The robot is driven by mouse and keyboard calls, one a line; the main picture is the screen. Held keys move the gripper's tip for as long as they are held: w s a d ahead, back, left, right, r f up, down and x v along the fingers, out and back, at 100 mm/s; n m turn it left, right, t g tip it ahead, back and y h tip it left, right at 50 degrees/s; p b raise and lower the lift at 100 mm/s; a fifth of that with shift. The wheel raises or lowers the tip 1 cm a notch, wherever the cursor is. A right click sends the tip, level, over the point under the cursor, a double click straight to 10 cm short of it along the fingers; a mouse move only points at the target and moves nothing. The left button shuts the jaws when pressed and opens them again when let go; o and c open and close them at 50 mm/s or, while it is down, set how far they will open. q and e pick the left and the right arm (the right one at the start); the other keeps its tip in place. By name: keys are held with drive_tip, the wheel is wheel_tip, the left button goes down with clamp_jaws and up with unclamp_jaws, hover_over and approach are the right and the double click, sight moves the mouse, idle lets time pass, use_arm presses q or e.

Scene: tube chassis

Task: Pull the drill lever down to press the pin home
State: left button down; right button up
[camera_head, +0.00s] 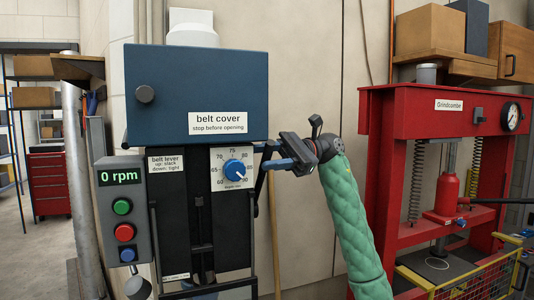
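The drill machine stands at centre left, with a dark blue belt cover (165,100) on top and a blue depth knob (235,172) on its front. A dark bar with a blue part, which looks like the drill lever (262,180), sticks out at the machine's right side. My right gripper (285,155), on a green-sleeved arm, is at the outer end of this lever. The fingers overlap the lever's end, and I cannot tell whether they touch or grip it. The pin is not visible. My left gripper is not in view.
A control box (123,225) reading 0 rpm, with green, red and blue buttons, hangs left of the drill. A red press (405,99) stands at right, with a yellow mesh guard (480,284) below. A plain wall (300,100) lies behind. Floor is open at far left.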

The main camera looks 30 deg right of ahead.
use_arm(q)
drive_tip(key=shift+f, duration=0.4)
use_arm(e)
drive_tip(key=shift+a, duration=0.15)
drive_tip(key=shift+c, duration=0.2)
clamp_jaws()
drive_tip(key=shift+s+f, duration=0.1)
drive_tip(key=shift+f, duration=0.05)
